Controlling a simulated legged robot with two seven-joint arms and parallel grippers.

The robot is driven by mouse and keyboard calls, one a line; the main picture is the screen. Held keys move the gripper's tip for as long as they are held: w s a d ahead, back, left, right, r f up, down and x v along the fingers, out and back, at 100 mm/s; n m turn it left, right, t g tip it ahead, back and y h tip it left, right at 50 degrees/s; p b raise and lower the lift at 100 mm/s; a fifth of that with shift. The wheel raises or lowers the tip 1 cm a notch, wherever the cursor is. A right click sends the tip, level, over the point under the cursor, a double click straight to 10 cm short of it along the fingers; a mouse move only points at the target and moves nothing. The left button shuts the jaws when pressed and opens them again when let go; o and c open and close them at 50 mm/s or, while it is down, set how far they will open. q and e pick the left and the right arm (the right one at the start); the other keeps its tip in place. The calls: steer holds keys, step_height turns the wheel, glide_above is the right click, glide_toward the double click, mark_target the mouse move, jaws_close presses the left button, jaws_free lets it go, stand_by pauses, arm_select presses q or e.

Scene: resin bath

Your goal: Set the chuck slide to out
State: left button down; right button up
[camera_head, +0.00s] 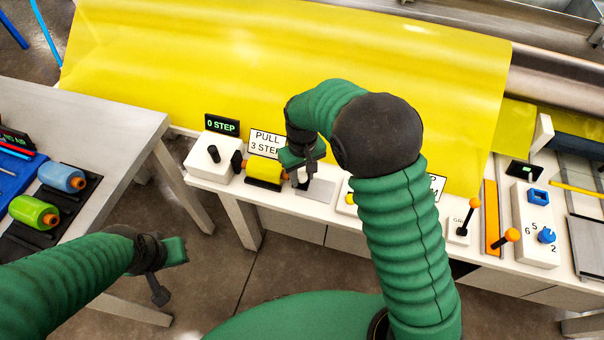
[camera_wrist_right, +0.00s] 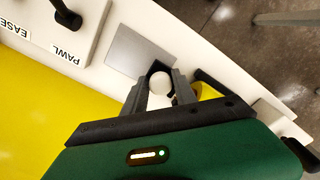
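A white round knob (camera_wrist_right: 161,83), which I take to be the chuck slide's handle, stands beside a grey plate (camera_wrist_right: 138,50) in the right wrist view. My right gripper (camera_wrist_right: 160,88) reaches down with one finger on each side of the knob. Its fingers look open around it, and I cannot make out firm contact. In the head view the right gripper (camera_head: 302,172) is above the bench, between the yellow roll (camera_head: 266,169) and the grey plate (camera_head: 317,191). My left gripper (camera_head: 172,268) hangs at the lower left, away from the bench; its finger opening is unclear.
A white box with a black knob (camera_head: 213,153) stands left of the yellow roll, below a "0 STEP" display (camera_head: 222,125). Orange-tipped levers (camera_head: 510,235) and a blue dial (camera_head: 546,236) are at the right. A yellow sheet (camera_head: 240,60) rises behind. My right arm hides the bench's middle.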

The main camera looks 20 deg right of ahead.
jaws_close()
stand_by(1.1)
